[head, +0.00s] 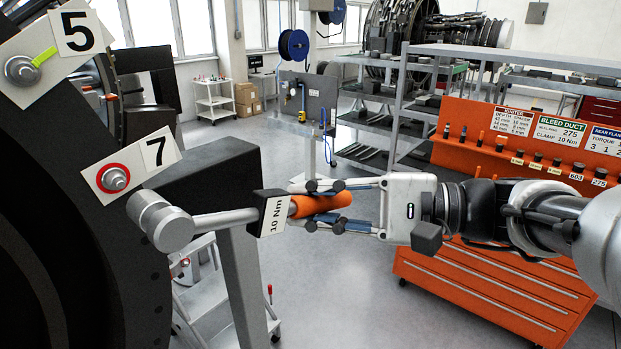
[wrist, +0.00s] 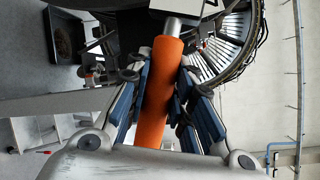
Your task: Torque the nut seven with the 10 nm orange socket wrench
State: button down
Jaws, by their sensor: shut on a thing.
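My gripper (head: 325,205) is shut on the orange handle (head: 335,202) of the socket wrench, which is labelled 10 Nm (head: 276,216). In the wrist view the orange handle (wrist: 160,95) stands between the blue finger pads. The wrench reaches left, and its grey socket head (head: 160,222) is in front of the dark flange, below and right of nut seven. Nut seven (head: 115,178) has a red ring and sits beside the white "7" plate (head: 158,152). In the head view the socket head appears apart from the nut; depth between them is hard to judge.
A "5" plate (head: 75,35) and a nut with a yellow-green mark (head: 22,70) are at upper left. An orange tool cabinet (head: 490,290) with a rack of sockets stands at right, beyond my arm. A grey stand (head: 240,270) is below the wrench. Open floor lies behind.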

dwell(0.4)
jog(key=shift+w+a, duration=1.75)
jog(key=shift+a, duration=0.3)
jog(key=shift+w+a+r, duration=0.1)
jog(key=shift+w+a, duration=0.65)
jog(key=shift+a, duration=0.15)
dwell(1.2)
jog(key=shift+b, duration=0.35)
jog(key=shift+s+a+f+m+y+b, duration=0.15)
jog(key=shift+f+m+y+b, duration=0.15)
jog(key=shift+f, duration=0.2)
jog(key=shift+s+a+f+m+y+b, duration=0.1)
jog(key=shift+s+a+f+m+b, duration=0.1)
jog(key=shift+f+b, duration=0.25)
jog(key=shift+f, duration=0.1)
jog(key=shift+s+a+f+m+y+b, duration=0.15)
jog(key=shift+s+f+m+b, duration=0.05)
jog(key=shift+f+m+b, duration=0.2)
jog(key=shift+s+a+f+m+y+b, duration=0.2)
jog(key=shift+f+b, duration=0.1)
jog(key=shift+f, duration=0.2)
